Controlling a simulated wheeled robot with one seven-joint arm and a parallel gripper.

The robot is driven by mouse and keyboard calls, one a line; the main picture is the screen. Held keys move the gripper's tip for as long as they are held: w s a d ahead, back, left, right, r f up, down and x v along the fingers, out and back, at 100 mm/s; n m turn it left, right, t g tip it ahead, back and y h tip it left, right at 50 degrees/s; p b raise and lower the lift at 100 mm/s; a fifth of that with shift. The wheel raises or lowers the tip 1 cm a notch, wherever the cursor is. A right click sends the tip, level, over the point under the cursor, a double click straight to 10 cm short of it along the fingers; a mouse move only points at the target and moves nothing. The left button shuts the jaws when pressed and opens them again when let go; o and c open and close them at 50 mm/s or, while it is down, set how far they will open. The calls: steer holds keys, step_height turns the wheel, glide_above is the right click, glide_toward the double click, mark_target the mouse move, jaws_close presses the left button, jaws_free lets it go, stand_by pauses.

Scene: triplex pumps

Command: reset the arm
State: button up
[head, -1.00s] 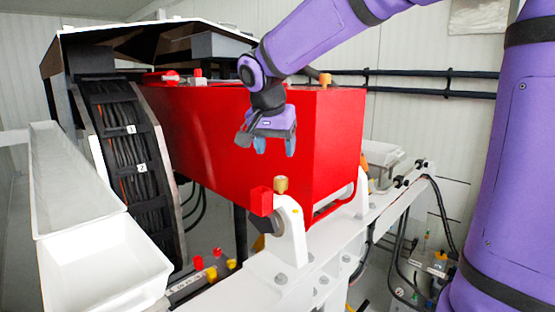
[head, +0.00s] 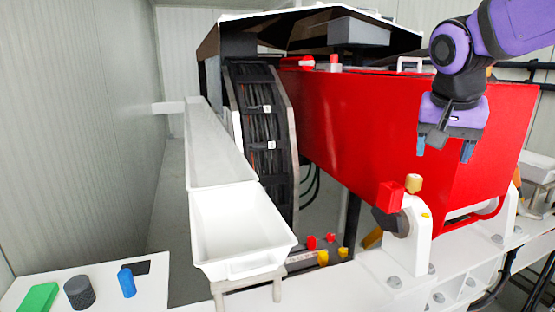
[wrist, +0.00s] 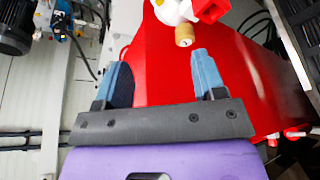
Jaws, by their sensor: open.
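My gripper (head: 444,150) is at the upper right of the head view, in front of the large red pump housing (head: 360,125). Its two blue fingers point down, are spread apart and hold nothing. In the wrist view my gripper (wrist: 152,80) also shows open, with the red housing (wrist: 165,60) behind and between the fingers. My purple arm comes in from the upper right corner.
A red block (head: 391,195) and a brass knob (head: 413,183) sit on a white bracket (head: 418,235) below my gripper. A white tray (head: 240,262) stands left of centre. A side table (head: 100,285) holds a green block (head: 38,298), a dark cylinder (head: 79,292) and a blue cylinder (head: 127,282).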

steer(key=s+f+n+y, duration=0.1)
steer(key=s+f+n, duration=0.1)
steer(key=s, duration=0.6)
steer(key=s+f+n+t+y, duration=0.1)
steer(key=s+n, duration=0.3)
steer(key=s, duration=0.4)
steer(key=shift+s+f+n+t, duration=0.3)
steer(key=shift+f, duration=0.55)
